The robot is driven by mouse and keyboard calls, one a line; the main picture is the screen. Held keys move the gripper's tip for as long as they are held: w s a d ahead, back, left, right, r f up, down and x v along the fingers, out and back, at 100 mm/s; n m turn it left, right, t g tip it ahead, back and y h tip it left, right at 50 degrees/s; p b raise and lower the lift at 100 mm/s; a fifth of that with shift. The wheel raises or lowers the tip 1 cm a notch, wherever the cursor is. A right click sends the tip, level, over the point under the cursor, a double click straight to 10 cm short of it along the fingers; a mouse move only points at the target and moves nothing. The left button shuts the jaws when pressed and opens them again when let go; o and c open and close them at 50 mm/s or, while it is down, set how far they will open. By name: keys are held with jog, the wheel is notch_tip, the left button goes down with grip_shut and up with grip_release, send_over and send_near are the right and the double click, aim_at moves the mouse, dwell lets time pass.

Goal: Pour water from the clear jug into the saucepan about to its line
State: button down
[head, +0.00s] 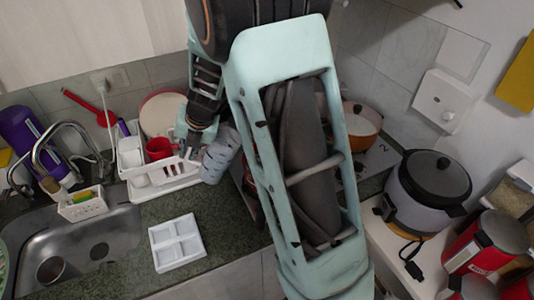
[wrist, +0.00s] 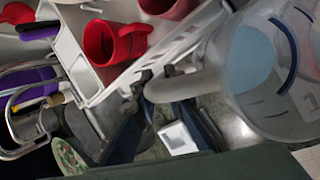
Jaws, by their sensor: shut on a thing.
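The clear jug (head: 221,155) hangs tilted beside my gripper (head: 197,137), over the counter in front of the dish rack. In the wrist view the jug (wrist: 262,85) fills the right side, with dark level marks on its wall and a pale blue patch inside that looks like water. My gripper (wrist: 165,115) is shut on the jug's handle (wrist: 175,87). An orange pan (head: 362,119), probably the saucepan, stands on the stove behind my arm. My arm hides part of it, and I cannot see a line in it.
A white dish rack (head: 165,190) with a red mug (head: 158,149) stands close to the gripper. A white divided tray (head: 176,242) lies on the counter. The sink (head: 75,255) is at left. A rice cooker (head: 428,185) and a red canister (head: 487,240) stand at right.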

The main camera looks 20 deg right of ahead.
jog(key=shift+w+a+f+h, duration=0.1)
jog(key=shift+w+a+h, duration=0.05)
jog(key=shift+a+h, duration=0.15)
jog(key=shift+f, duration=0.1)
jog(key=shift+f, duration=0.3)
jog(key=shift+a+g, duration=0.1)
jog(key=shift+g, duration=0.2)
jog(key=shift+w+a+h, duration=0.1)
jog(key=shift+a+h, duration=0.05)
jog(key=shift+h, duration=0.25)
jog(key=shift+f, duration=0.35)
jog(key=shift+a+f+n+h, duration=0.1)
jog(key=shift+a+n+h, duration=0.05)
jog(key=shift+n+h, duration=0.2)
jog(key=shift+w, duration=0.1)
